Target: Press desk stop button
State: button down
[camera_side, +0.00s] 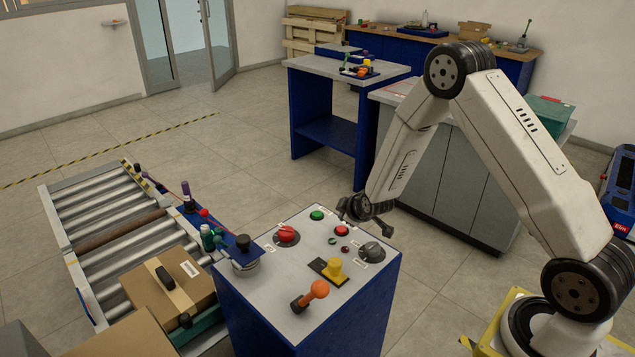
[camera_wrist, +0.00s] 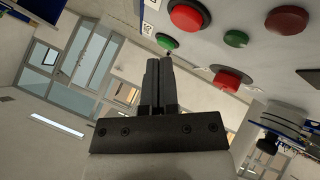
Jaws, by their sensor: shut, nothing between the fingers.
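The desk is a blue console with a light grey top (camera_side: 265,290). A flat red button (camera_side: 341,230) sits near its far right edge, beside a green button (camera_side: 317,215). In the wrist view the flat red button (camera_wrist: 188,17) and green button (camera_wrist: 167,41) lie just past my fingertips. A larger red mushroom button (camera_side: 287,233) is farther left; it also shows in the wrist view (camera_wrist: 229,79). I cannot tell which red one is the stop. My gripper (camera_side: 346,212) is shut and empty, near the far edge by the flat red button, apparently not touching it.
A small green (camera_side: 332,240) and dark red light (camera_side: 345,249) lie between. A roller conveyor (camera_side: 105,235) with boxes (camera_side: 168,292) is left.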

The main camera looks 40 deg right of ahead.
aim_at(344, 231)
jog(key=shift+r, duration=1.55)
jog(key=s+a+r+m+g+y, duration=0.1)
jog(key=s+a+r+g, duration=0.1)
jog(key=s, duration=0.5)
jog(key=s+a+r+m+g+y, duration=0.1)
jog(key=s+a+r+m+g, duration=0.1)
jog(key=s+a+r, duration=0.2)
jog(key=s+a+r+m+g, duration=0.2)
jog(key=s+a, duration=0.4)
jog(key=s, duration=0.5)
jog(key=shift+a+r+y, duration=0.3)
jog(key=shift+r+y, duration=0.1)
jog(key=shift+r, duration=0.3)
jog(key=shift+m, duration=0.3)
